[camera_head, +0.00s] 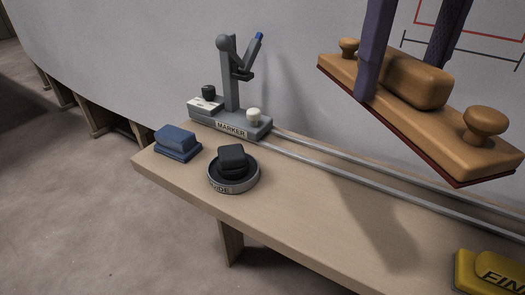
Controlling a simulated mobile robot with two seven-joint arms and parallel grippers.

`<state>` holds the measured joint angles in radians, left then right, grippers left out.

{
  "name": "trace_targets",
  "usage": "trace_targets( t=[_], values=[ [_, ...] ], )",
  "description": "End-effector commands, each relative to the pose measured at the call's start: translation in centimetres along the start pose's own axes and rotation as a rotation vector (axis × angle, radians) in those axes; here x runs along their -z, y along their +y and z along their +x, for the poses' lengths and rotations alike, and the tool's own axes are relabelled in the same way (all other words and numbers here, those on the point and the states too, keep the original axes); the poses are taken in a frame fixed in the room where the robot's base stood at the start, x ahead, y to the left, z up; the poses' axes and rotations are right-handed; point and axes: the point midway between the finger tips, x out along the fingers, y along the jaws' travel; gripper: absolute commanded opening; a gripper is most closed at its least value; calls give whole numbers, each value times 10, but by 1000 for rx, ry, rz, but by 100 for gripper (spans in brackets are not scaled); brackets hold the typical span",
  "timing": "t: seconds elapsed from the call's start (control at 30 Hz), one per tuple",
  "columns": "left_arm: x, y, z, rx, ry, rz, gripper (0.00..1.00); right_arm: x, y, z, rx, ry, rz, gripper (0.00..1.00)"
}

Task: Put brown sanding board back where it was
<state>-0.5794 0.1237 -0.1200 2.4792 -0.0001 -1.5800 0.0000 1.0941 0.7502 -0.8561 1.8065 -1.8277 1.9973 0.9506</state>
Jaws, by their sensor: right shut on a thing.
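The brown sanding board (435,124) is a long wooden board with a knob at each end, a raised grip block in the middle and a dark red underside. It is in the upper right, tilted, in the air above the bench. My right gripper (405,80) reaches down from the top edge, with its purple-grey fingers on both sides of the grip block. It is shut on the board. A shadow falls on the bench below. My left gripper does not show.
The wooden bench (300,210) carries two metal rails (345,172), a marker stand (231,115), a blue block (178,142), a round dish (234,186) with a black piece, and a yellow block (490,272) at bottom right. A pale curved wall (150,60) stands behind. The middle front of the bench is bare.

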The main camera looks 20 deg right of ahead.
Motion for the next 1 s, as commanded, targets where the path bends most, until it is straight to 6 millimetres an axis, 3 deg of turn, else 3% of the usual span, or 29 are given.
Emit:
trace_targets(
  t=[0.03, 0.17, 0.27, 0.6, 0.7, 1.0],
  values=[
    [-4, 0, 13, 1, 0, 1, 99, -2, -4, 10, 7, -10, 4, 15],
    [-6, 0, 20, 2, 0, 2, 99, -4, -8, 17, 16, -16, 6, 15],
    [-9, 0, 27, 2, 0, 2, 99, -4, -10, 34, 18, -15, 7, 15],
    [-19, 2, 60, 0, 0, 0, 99, -5, -10, 132, 18, -13, 7, 15],
    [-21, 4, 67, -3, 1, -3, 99, -5, -10, 153, 17, -14, 8, 15],
    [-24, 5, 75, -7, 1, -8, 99, -6, -10, 179, 16, -17, 7, 15]
  ],
)
